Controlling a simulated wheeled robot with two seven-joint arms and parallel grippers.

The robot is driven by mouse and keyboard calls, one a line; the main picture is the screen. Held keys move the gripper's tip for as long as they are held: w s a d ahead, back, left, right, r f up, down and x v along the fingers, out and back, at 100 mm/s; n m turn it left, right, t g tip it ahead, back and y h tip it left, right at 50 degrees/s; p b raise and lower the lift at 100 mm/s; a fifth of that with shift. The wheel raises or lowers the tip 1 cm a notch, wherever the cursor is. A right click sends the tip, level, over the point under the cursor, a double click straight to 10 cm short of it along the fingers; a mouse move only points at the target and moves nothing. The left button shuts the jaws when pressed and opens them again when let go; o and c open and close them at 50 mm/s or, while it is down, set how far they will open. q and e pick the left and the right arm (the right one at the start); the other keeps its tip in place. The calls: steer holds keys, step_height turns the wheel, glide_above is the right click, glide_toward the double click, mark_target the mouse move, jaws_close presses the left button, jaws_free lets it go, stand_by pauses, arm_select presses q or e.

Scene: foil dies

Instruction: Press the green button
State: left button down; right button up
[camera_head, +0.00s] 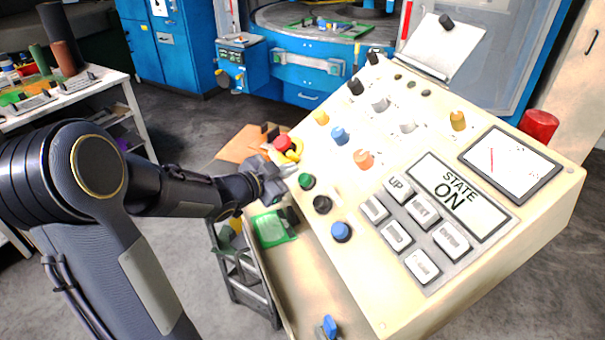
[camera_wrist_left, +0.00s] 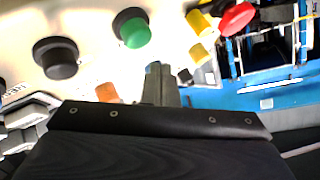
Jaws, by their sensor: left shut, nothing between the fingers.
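The green button (camera_head: 306,181) is a round cap on the sloped cream control panel (camera_head: 400,270). It also shows in the left wrist view (camera_wrist_left: 136,33), up and to the left of the fingertips. My left gripper (camera_head: 284,172) is shut and empty, just left of the green button in the head view. Its closed fingers (camera_wrist_left: 158,75) stick up in the wrist view, and a gap shows between them and the button. My right gripper is in neither view.
A black button (camera_head: 322,204) and a blue button (camera_head: 341,231) sit below the green one. A red mushroom button (camera_head: 282,143) with yellow around it is just above my gripper. The display (camera_head: 459,197) reads "STATE ON". An orange knob (camera_head: 363,159) is up and to the right.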

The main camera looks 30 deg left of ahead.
arm_select(q)
steer(key=r+p, duration=0.1)
steer(key=s+a+r+p, duration=0.1)
steer(key=shift+s+a+r, duration=0.15)
steer(key=shift+s+r, duration=0.15)
steer(key=shift+r, duration=0.1)
stand_by(0.7)
